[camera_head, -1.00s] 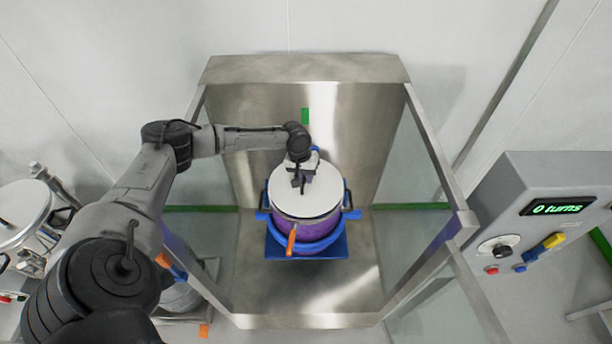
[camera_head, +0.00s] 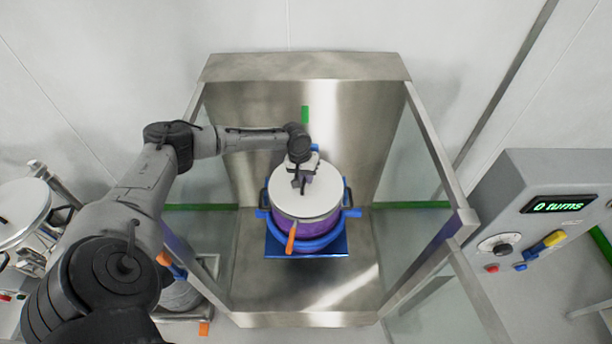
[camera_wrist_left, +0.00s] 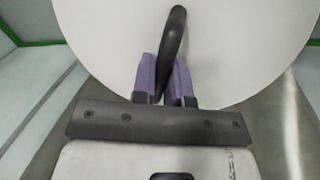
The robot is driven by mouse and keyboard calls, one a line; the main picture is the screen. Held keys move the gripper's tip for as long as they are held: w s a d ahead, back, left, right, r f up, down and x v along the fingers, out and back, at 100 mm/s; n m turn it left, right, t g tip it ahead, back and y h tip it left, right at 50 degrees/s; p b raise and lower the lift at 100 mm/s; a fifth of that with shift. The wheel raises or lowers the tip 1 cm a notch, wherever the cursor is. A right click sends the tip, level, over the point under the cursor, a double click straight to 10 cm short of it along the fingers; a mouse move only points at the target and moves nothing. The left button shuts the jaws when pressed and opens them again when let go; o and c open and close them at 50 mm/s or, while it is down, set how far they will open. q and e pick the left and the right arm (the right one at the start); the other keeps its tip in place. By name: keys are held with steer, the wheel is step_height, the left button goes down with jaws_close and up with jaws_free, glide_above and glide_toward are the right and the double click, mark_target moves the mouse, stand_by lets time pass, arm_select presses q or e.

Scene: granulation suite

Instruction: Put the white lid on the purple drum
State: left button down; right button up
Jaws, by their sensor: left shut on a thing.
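The white lid (camera_head: 306,200) is a round disc lying over the top of the purple drum (camera_head: 314,225). It looks level and about centred, but I cannot tell whether it touches the drum rim all round. My left gripper (camera_head: 301,183) is above the lid, shut on its dark handle. In the left wrist view, the purple finger pads of my left gripper (camera_wrist_left: 165,80) close around the black curved handle (camera_wrist_left: 174,40), with the white lid (camera_wrist_left: 230,40) filling the background. The drum stands in a blue cradle (camera_head: 335,248). My right gripper is not in view.
A steel booth with glass sides surrounds the drum; its steel floor (camera_head: 300,298) is bare in front. An orange lever (camera_head: 291,238) sticks out at the drum's front. A control box (camera_head: 548,190) reading "0 turns" stands right. Another white-topped vessel (camera_head: 18,212) stands left.

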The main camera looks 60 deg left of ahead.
arm_select(q)
steer(key=shift+f, duration=0.4)
steer(key=c, duration=1.1)
jaws_free()
steer(key=shift+o, duration=0.2)
steer(key=shift+r, duration=0.1)
steer(key=shift+r, duration=0.25)
step_height(320, 180, up, 13)
steer(key=s+a, duration=0.2)
steer(key=shift+w+d, duration=0.1)
steer(key=shift+w, duration=0.05)
